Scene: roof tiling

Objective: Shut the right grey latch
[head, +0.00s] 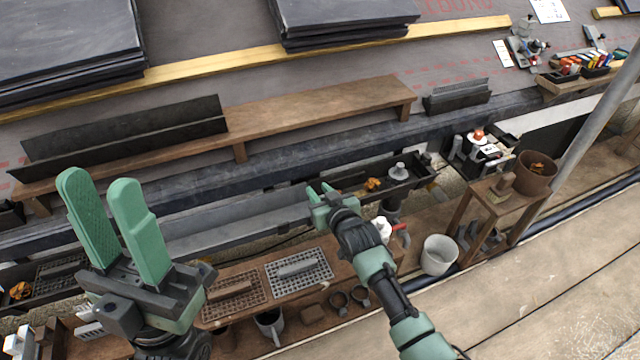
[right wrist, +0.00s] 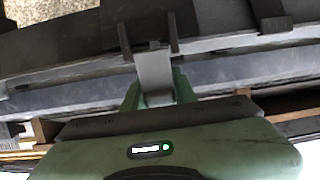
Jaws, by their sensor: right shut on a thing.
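The right grey latch (right wrist: 154,72) shows in the right wrist view as a flat grey tab between two dark upright prongs at the edge of a grey channel. My right gripper (right wrist: 157,92) has a green finger on each side of the tab and is shut on it. In the head view my right gripper (head: 321,189) reaches the grey gutter (head: 240,220) near its right end, and the latch there is too small to make out. I cannot tell the latch's exact angle. My left gripper (head: 105,186) is open and empty, raised at the lower left.
A wooden plank (head: 310,105) runs above the gutter. A black trough (head: 410,184) holding small items lies just right of my right gripper. A bench with two grids (head: 298,270), a white bucket (head: 438,254) and a wooden stool (head: 500,195) stand in front.

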